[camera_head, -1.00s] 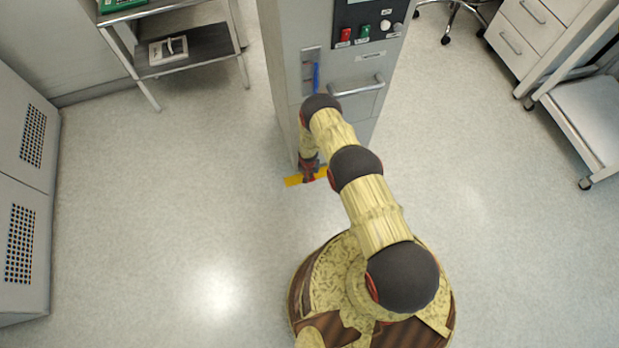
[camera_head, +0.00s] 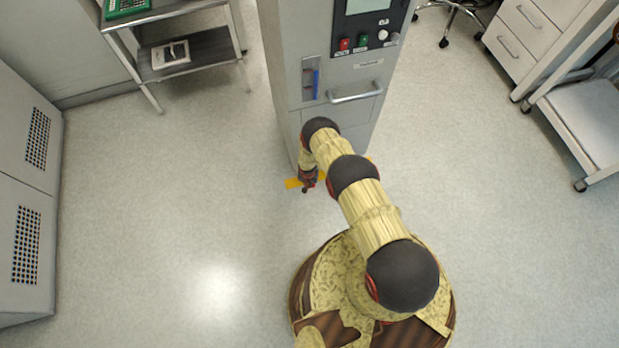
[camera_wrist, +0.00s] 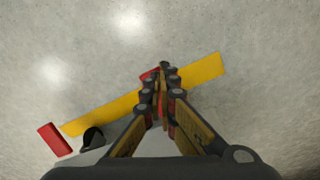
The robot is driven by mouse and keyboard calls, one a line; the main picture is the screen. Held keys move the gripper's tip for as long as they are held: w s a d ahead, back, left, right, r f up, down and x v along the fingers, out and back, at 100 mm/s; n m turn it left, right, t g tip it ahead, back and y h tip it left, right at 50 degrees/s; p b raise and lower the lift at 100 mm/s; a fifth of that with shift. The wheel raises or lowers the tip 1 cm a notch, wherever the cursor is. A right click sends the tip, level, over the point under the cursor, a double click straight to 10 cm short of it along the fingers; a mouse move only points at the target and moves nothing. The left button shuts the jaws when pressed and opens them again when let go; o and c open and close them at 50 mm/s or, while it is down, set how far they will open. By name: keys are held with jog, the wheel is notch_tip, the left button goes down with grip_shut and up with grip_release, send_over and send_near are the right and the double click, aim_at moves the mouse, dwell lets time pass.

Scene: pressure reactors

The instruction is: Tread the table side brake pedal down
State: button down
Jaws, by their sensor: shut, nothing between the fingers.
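My gripper (camera_head: 306,187) is low in front of the grey cabinet (camera_head: 325,110), its fingers shut and empty. In the wrist view the fingertips (camera_wrist: 162,72) overlap a yellow strip (camera_wrist: 200,74) and a red piece (camera_wrist: 149,74), probably a pedal mostly hidden behind them. I cannot tell whether they touch it. A second red pedal-like piece (camera_wrist: 54,139) lies apart at the left, beside a black rounded part (camera_wrist: 92,138). In the head view one end of the yellow strip (camera_head: 291,183) shows left of my gripper; my arm hides the pedals.
A metal side table (camera_head: 190,50) with a shelf stands at the upper left. A perforated grey cabinet (camera_head: 28,190) is at the left edge. Drawers (camera_head: 515,45) and a white trolley (camera_head: 585,120) stand at the right. Floor is clear left and right of my base.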

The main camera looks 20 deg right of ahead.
jog(key=shift+s+a+r+p, duration=0.15)
jog(key=shift+s+a+p, duration=0.1)
jog(key=shift+s+p, duration=0.25)
notch_tip(320, 180, up, 12)
jog(key=s, duration=0.1)
jog(key=shift+a, duration=0.25)
dwell(0.7)
dwell(0.4)
